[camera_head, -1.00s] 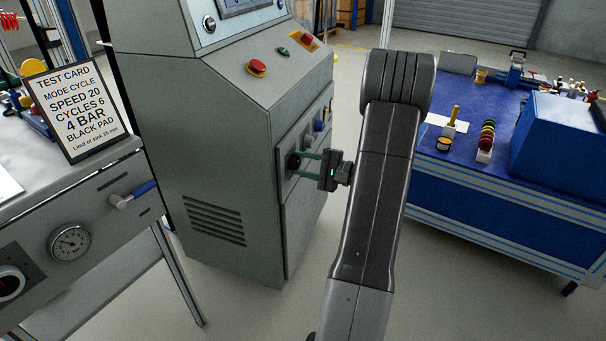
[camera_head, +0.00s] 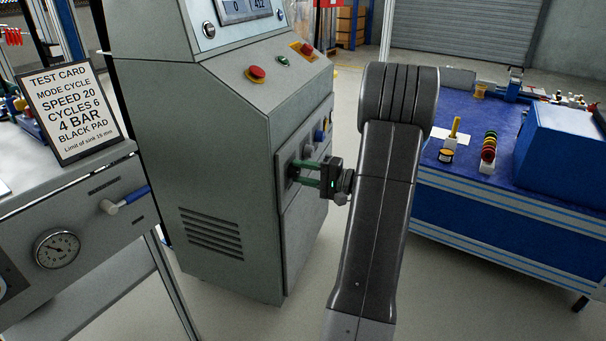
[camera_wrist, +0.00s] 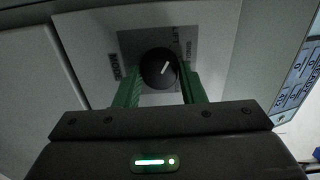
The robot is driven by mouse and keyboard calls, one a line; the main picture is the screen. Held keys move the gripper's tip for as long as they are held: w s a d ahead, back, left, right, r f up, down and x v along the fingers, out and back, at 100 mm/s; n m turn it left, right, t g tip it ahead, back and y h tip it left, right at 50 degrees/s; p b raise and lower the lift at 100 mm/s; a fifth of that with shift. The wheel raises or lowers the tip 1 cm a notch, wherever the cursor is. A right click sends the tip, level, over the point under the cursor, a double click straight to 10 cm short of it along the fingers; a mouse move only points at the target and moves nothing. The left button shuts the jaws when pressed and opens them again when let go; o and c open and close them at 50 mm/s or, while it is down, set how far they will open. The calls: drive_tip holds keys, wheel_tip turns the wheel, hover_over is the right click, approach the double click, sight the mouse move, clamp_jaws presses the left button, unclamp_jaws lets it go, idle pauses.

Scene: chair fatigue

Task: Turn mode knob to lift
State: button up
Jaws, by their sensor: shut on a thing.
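The mode knob (camera_wrist: 158,67) is round and black with a white pointer line, on a grey plate on the side of the grey machine cabinet (camera_head: 215,160). In the wrist view the pointer slants to the upper right, towards small print that seems to include LIFT (camera_wrist: 177,38). The word MODE (camera_wrist: 117,66) stands left of the knob. My gripper (camera_wrist: 161,86) has one green finger on each side of the knob and is shut on it. In the head view the green fingers (camera_head: 301,173) reach the panel from the right, and the knob is mostly hidden behind them.
A blue knob (camera_head: 319,135) sits above on the same cabinet side. A red button (camera_head: 256,73) is on the sloped top. A test card (camera_head: 70,112) stands on the left bench, reading MODE CYCLE. A blue workbench (camera_head: 500,215) stands at right, with bare floor between.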

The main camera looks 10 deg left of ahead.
drive_tip(key=o, duration=1)
drive_tip(key=shift+d, duration=0.1)
drive_tip(key=d+p, duration=0.1)
drive_tip(key=d, duration=0.3)
drive_tip(key=s+d+p, duration=0.1)
drive_tip(key=d, duration=0.4)
drive_tip(key=s+d+p, duration=0.1)
drive_tip(key=d+p, duration=0.1)
drive_tip(key=d, duration=0.2)
drive_tip(key=shift+d, duration=0.3)
drive_tip(key=a+b, duration=0.1)
drive_tip(key=a, duration=0.3)
drive_tip(key=w+a+b, duration=0.1)
drive_tip(key=a, duration=0.4)
drive_tip(key=w+a+b, duration=0.1)
drive_tip(key=a+b, duration=0.1)
drive_tip(key=a, duration=0.2)
drive_tip(key=shift+a, duration=0.4)
drive_tip(key=shift+d, duration=0.1)
